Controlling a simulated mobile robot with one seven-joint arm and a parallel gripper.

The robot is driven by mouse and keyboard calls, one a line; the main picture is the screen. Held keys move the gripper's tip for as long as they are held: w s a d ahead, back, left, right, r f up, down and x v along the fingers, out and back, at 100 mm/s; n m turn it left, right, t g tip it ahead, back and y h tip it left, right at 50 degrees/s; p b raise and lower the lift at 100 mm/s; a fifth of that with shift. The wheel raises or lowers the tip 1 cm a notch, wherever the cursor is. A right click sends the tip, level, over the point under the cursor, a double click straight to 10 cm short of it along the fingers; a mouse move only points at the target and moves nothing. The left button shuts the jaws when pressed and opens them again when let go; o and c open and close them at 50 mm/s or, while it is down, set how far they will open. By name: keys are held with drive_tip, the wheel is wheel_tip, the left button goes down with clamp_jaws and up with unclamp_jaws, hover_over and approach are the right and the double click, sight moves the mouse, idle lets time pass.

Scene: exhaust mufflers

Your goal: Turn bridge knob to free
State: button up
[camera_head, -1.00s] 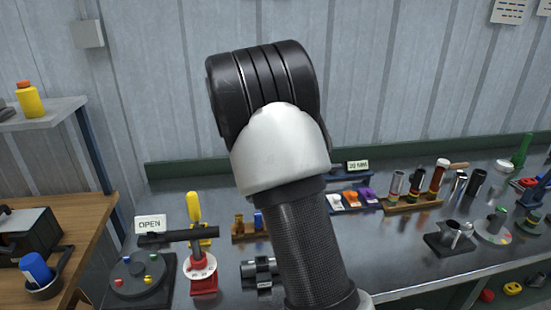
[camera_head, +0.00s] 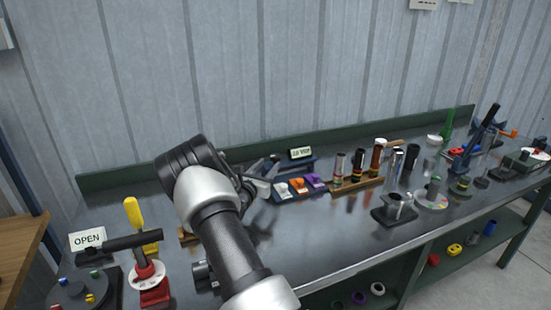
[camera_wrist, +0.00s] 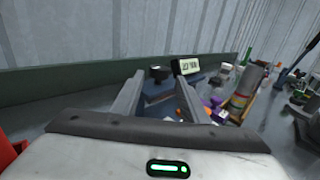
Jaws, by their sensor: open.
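I cannot tell for sure which fixture is the bridge knob; no "free" label is readable. My gripper (camera_head: 262,178) is open with nothing between its fingers, over the back of the workbench. In the wrist view its two fingers (camera_wrist: 160,82) point towards a small dark round knob (camera_wrist: 159,73) and a small lit-looking sign (camera_wrist: 187,66) on a blue stand, with a gap between. The sign also shows in the head view (camera_head: 301,153). At the left, a white marked dial (camera_head: 147,275) sits on a red block (camera_head: 155,297) beneath a black bar (camera_head: 132,242).
A blue rack with white, orange and purple pieces (camera_head: 298,186) and a wooden rack (camera_head: 358,184) of tubes stand right of my gripper. A yellow-handled tool (camera_head: 134,212) and an OPEN sign (camera_head: 87,239) are at the left. The bench's front middle (camera_head: 310,235) is clear.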

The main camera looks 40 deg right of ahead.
sight(274, 159)
drive_tip(key=x, duration=0.7)
drive_tip(key=shift+w+d, duration=0.2)
drive_tip(key=shift+d, duration=0.1)
drive_tip(key=c, duration=0.8)
